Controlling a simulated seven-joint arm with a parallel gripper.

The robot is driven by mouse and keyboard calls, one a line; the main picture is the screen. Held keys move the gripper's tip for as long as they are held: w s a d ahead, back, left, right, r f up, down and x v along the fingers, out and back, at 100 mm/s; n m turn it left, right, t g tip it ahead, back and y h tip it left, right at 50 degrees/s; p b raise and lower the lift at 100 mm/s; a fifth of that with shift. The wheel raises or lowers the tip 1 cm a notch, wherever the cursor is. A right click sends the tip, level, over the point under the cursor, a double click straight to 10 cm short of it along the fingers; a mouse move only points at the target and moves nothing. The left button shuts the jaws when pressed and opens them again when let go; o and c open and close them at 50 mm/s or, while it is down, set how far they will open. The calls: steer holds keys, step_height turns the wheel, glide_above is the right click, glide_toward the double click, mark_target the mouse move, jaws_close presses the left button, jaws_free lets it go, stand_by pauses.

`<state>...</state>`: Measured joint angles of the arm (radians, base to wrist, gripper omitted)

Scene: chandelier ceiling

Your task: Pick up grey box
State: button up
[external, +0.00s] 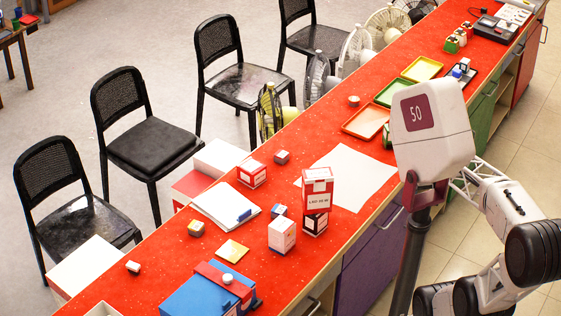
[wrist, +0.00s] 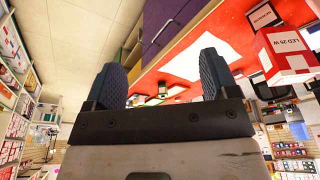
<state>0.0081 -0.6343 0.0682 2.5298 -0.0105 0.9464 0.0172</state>
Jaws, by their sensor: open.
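My gripper (wrist: 163,80) shows in the wrist view with its two dark ribbed fingers wide apart and nothing between them. It is beside the red counter, with the purple cabinet front (wrist: 165,22) close by. I cannot make out the fingers in the external view. No box is plainly grey. Small dull boxes on the counter include a greyish-red one (external: 282,157), a blue-grey one (external: 279,211) and a brownish one (external: 196,228). I cannot tell which is the grey box. None is near the fingers.
A red-and-white box (external: 317,188) stands stacked on another box at the white sheet's (external: 350,175) edge; it also shows in the wrist view (wrist: 290,52). A white carton (external: 282,236) and blue case (external: 205,293) stand nearby.

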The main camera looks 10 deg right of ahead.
steer(key=w+v, duration=0.1)
steer(key=v, duration=0.4)
steer(key=w+a+r+m, duration=0.25)
steer(key=w+a, duration=0.35)
steer(key=w, duration=0.3)
steer(key=m+g, duration=0.1)
steer(key=m, duration=0.3)
glide_above(279, 208)
step_height(279, 208, down, 2)
steer(key=shift+h, duration=0.3)
steer(key=f, duration=2.6)
steer(key=shift+s+a+f, duration=0.15)
steer(key=shift+s+f, duration=0.1)
steer(key=shift+s, duration=0.15)
steer(key=shift+w+f, duration=0.15)
steer(key=shift+f, duration=1.1)
